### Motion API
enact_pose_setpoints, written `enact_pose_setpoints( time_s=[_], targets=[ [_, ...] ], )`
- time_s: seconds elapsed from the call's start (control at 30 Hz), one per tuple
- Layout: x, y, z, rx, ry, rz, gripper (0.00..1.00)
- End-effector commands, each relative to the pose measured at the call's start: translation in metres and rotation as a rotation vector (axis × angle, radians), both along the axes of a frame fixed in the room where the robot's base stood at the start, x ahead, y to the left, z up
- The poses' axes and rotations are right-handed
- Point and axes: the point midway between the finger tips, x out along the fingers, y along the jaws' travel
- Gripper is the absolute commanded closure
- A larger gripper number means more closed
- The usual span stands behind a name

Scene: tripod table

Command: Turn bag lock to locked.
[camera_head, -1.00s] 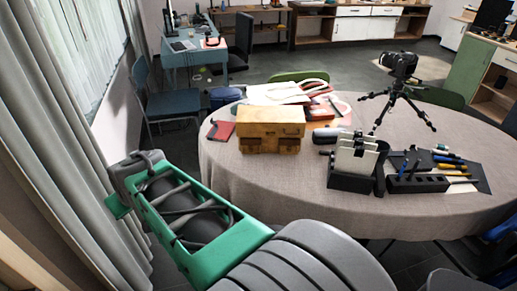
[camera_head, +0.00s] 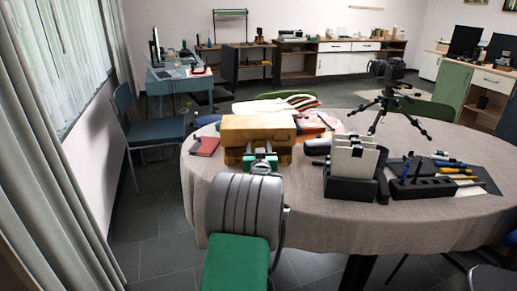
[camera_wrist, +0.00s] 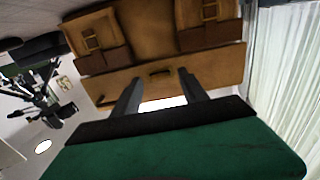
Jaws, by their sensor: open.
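The tan leather bag (camera_head: 258,127) stands on the near left part of the round table. In the wrist view the bag (camera_wrist: 120,90) appears upside down, with two buckled pockets and a small dark fitting (camera_wrist: 160,71) on its front, probably the lock. Which way the lock is turned is too small to tell. My gripper (camera_wrist: 160,77) is open and empty, its two dark fingers pointing at the bag front on either side of the fitting. Contact cannot be told. In the head view my gripper (camera_head: 262,158) is at the bag's front, partly hidden by my arm.
The cloth-covered table (camera_head: 270,205) also bears a red notebook (camera_head: 205,146) left of the bag and papers behind it. A black holder with white cards (camera_head: 352,165), a tool block (camera_head: 422,187) and a camera tripod (camera_head: 388,100) stand to the right.

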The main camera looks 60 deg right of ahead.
Motion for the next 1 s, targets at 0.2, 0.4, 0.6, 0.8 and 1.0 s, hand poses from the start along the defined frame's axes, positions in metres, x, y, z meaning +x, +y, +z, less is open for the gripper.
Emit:
enact_pose_setpoints(
  time_s=[0.2,0.4,0.6,0.8,1.0],
  targets=[
    [0.0042,-0.0083,-0.0007,0.002,0.001,-0.001,0.49],
    [0.0043,-0.0078,-0.0005,0.002,0.001,0.0,0.56],
    [0.0043,-0.0077,-0.0004,0.002,0.001,0.0,0.72],
    [0.0043,-0.0077,-0.0004,0.002,0.001,0.0,0.88],
    [0.0043,-0.0076,-0.0004,0.002,0.001,0.0,1.0]
  ],
)
